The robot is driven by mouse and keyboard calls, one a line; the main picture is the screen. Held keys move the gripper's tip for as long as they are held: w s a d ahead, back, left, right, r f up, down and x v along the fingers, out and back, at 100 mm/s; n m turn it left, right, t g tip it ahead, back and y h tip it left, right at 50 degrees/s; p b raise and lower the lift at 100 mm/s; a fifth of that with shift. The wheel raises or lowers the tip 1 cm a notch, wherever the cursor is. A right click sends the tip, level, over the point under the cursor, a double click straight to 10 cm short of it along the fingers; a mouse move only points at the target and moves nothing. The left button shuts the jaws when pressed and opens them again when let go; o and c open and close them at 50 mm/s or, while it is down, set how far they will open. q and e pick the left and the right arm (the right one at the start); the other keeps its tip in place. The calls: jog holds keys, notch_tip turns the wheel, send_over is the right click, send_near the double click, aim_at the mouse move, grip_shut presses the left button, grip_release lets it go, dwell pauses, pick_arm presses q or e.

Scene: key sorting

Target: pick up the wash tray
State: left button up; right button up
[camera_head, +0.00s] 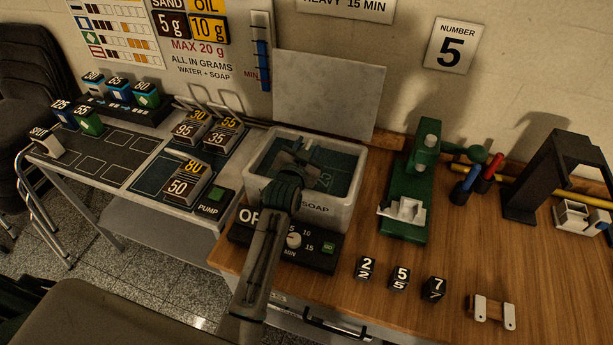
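A white open-topped basin (345,212) marked SOAP stands on the wooden bench behind a black control box. Inside it is a dark teal surface (343,164) with pale markings. It may be the wash tray or the basin's floor; I cannot tell which. My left gripper (296,158) reaches over the basin's front rim and is inside the basin's outline. My arm and gripper hide the middle of the basin, and the fingertips are too dark to show their gap or any hold. My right gripper is not in view.
A grey lid or panel (328,92) stands upright behind the basin. The control box (318,253) is in front. A green press (409,195) stands to the right. Numbered black blocks (400,279) lie at the front. Weight blocks (184,188) stand on the left table. Bare wood lies right of centre.

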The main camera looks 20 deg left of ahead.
pick_arm(q)
grip_shut()
dwell(1.4)
